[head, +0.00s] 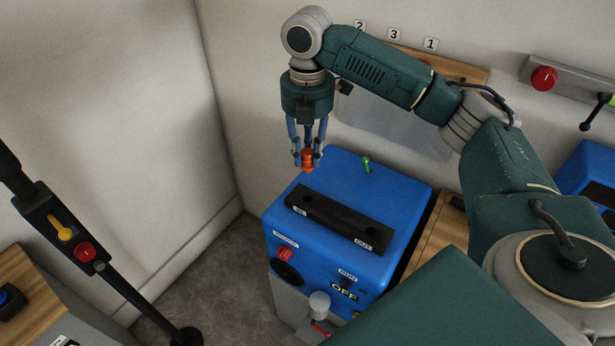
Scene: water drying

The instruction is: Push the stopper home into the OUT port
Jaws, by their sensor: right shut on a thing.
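My right gripper (307,157) points down over the back left of the blue machine's top (345,175). It is shut on a small orange-red stopper (308,163). The stopper is at or just above the blue top; I cannot tell whether it touches or sits in a port. A black bar (338,217) crosses the top, with an IN label (299,210) at its left end and an OUT label (362,243) at its right end. No port opening can be made out. My left gripper is not in view.
A small green lever or peg (366,164) stands on the top, right of the gripper. The machine's front has a red knob (285,254) and an OFF display (344,292). A dark post (120,287) with a red button stands at left. Floor between is clear.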

